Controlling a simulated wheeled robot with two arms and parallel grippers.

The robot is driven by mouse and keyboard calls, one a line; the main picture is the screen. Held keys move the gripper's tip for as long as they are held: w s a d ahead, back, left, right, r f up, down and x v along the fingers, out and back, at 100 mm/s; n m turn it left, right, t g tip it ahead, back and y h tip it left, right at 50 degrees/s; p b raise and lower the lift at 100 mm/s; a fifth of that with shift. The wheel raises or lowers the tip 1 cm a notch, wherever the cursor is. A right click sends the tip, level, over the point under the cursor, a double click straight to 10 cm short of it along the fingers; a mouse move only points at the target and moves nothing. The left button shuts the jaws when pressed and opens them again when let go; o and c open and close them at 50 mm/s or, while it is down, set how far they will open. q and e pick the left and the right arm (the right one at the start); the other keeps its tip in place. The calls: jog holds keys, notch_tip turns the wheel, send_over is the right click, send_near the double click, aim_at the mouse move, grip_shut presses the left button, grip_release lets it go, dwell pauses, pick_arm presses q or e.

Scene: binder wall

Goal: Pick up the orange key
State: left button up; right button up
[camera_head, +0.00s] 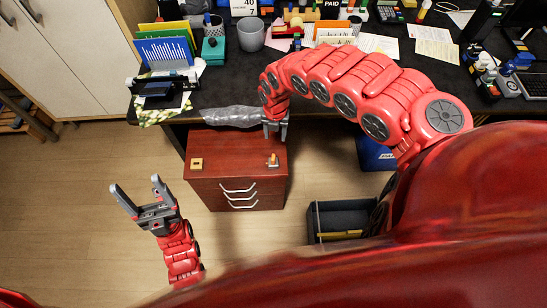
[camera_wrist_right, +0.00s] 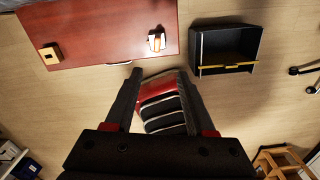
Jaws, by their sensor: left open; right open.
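Two small items lie apart on top of the reddish-brown drawer cabinet (camera_head: 228,180). The right one (camera_head: 273,160) has a pale upright part on an orange-brown base; the left one (camera_head: 197,164) is a squarish tan-orange piece with a dark middle. I cannot tell for sure which is the orange key. Both show in the right wrist view, the pale one (camera_wrist_right: 156,40) and the squarish one (camera_wrist_right: 50,54). My left gripper (camera_head: 138,194) is open and empty, left of the cabinet.
The dark desk (camera_head: 240,70) behind the cabinet is crowded with a grey cup (camera_head: 251,36), folders (camera_head: 165,50) and papers. Crumpled clear plastic (camera_head: 225,116) hangs at its front edge. A dark open bin (camera_head: 340,218) stands right of the cabinet.

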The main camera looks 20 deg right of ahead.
notch_tip(320, 180, down, 9)
jog(key=b, duration=0.6)
jog(key=shift+a+r, duration=0.15)
jog(key=shift+r, duration=0.05)
notch_tip(320, 180, down, 2)
jog(key=shift+a+f, duration=0.1)
jog(key=shift+f, duration=0.75)
jog(key=f, duration=0.3)
jog(key=shift+w+a+f, duration=0.2)
jog(key=shift+w+f, duration=0.1)
jog(key=shift+d+f, duration=0.2)
jog(key=shift+f, duration=0.5)
grip_shut()
